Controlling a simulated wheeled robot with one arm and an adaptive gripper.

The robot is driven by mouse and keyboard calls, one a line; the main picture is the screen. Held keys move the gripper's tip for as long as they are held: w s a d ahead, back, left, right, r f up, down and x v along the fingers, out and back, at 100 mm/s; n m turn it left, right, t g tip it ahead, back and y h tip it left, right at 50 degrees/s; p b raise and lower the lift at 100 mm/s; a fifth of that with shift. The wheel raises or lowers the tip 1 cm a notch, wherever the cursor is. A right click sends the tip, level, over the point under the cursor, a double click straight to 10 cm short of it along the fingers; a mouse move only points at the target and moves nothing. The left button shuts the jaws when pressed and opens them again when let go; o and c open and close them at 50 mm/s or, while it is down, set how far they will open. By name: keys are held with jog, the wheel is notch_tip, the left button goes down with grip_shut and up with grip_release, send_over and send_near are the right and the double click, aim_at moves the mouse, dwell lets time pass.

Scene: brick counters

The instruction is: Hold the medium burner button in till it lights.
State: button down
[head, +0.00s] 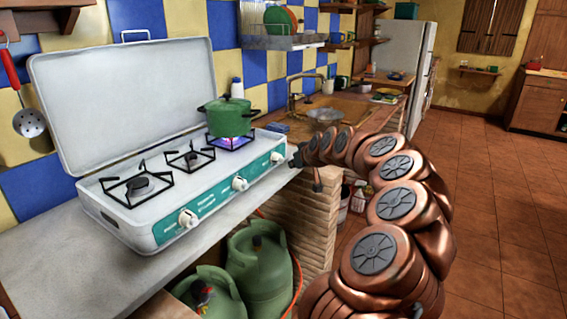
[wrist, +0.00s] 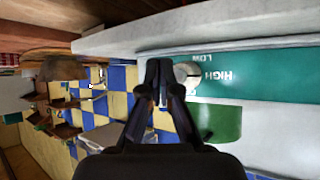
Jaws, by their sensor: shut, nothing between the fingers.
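The white stove (head: 130,222) has a teal front strip with three white knobs: left (head: 188,218), middle (head: 239,183) and right (head: 277,157). Blue-violet flame shows at the right burner (head: 230,142) under a green pot (head: 228,115). The middle burner (head: 190,158) and left burner (head: 138,186) show no flame. My gripper (head: 296,158) is just right of the right knob. In the wrist view my gripper (wrist: 165,72) is shut and empty, its tips beside a white knob (wrist: 189,76) near "HIGH" and "LOW" lettering. I cannot tell whether they touch. No separate burner button is clear.
The stove lid (head: 130,95) stands open behind the burners. Green gas bottles (head: 258,262) stand below the counter (head: 60,265). A wooden sink counter (head: 340,105) lies beyond my arm. The tiled floor (head: 490,190) at right is clear.

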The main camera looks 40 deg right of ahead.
jog(key=s+b, duration=0.1)
jog(key=s, duration=0.1)
jog(key=s+d+b, duration=0.1)
jog(key=s+b, duration=0.1)
jog(key=shift+s+d, duration=0.1)
jog(key=shift+d, duration=0.05)
dwell(0.6)
